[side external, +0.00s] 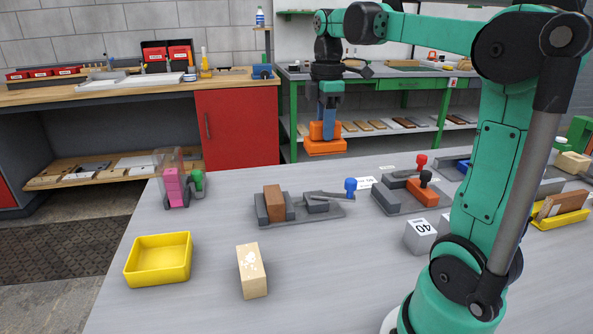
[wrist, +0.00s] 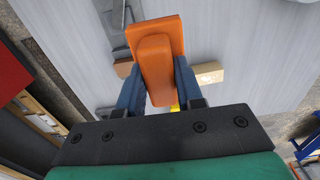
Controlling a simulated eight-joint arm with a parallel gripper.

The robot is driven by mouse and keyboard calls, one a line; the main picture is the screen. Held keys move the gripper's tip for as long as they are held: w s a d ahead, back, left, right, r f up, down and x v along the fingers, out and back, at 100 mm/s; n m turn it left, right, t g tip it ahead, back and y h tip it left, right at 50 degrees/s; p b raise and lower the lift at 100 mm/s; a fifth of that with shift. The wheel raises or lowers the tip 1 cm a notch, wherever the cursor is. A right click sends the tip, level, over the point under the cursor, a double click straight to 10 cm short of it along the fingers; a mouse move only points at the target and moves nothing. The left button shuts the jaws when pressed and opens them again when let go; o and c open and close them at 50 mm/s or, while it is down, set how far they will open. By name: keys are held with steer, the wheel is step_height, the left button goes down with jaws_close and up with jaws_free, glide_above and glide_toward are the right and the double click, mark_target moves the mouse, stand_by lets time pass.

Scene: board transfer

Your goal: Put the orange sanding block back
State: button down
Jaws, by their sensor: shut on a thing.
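The orange sanding block (side external: 325,147) has a wide flat base and a narrower raised grip. My gripper (side external: 327,126) is shut on that grip and holds the block in the air, over the far part of the grey table as seen in the side view. In the wrist view the block (wrist: 156,55) sits between the two blue fingers (wrist: 158,82), its base beyond the fingertips. The block touches nothing but the fingers, as far as I can see.
A clear-guarded pink piece (side external: 174,190) stands at far left.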

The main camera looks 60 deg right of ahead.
steer(key=s+a, duration=0.3)
steer(key=s, duration=0.7)
steer(key=f, duration=1.9)
steer(key=shift+w+a+f, duration=0.1)
steer(key=shift+a+f, duration=0.2)
steer(key=shift+f, duration=0.15)
steer(key=c, duration=0.6)
jaws_free()
steer(key=shift+o, duration=0.2)
